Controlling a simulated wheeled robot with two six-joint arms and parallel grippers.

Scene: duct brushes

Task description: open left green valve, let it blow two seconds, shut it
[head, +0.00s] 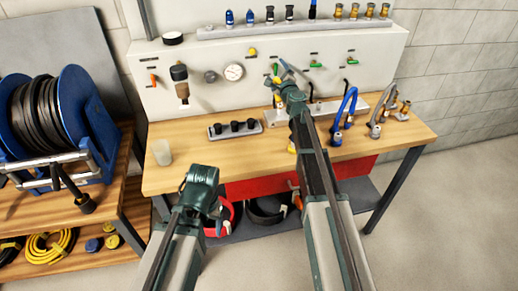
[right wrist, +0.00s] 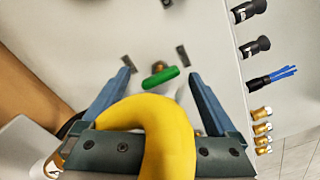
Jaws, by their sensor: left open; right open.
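The left green valve (head: 275,69) is on the white panel. Its green handle stands roughly upright, unlike the level handles of the middle green valve (head: 316,65) and the right one (head: 351,63). My right gripper (head: 282,71) is open in front of the left valve. In the right wrist view the green handle (right wrist: 160,78) shows beyond and between the spread blue fingers (right wrist: 155,84), apart from them. A curved yellow thing (right wrist: 160,125) fills the near part of that view; I cannot tell what it is. My left gripper (head: 207,200) is open and empty, low before the bench.
The wooden bench (head: 185,178) stands below the panel. A rack of black fittings (head: 235,129), a blue hooked hose (head: 345,107) and a white cup (head: 162,152) are on it. A pressure gauge (head: 234,72) is left of the valve. A blue hose reel (head: 85,100) stands left.

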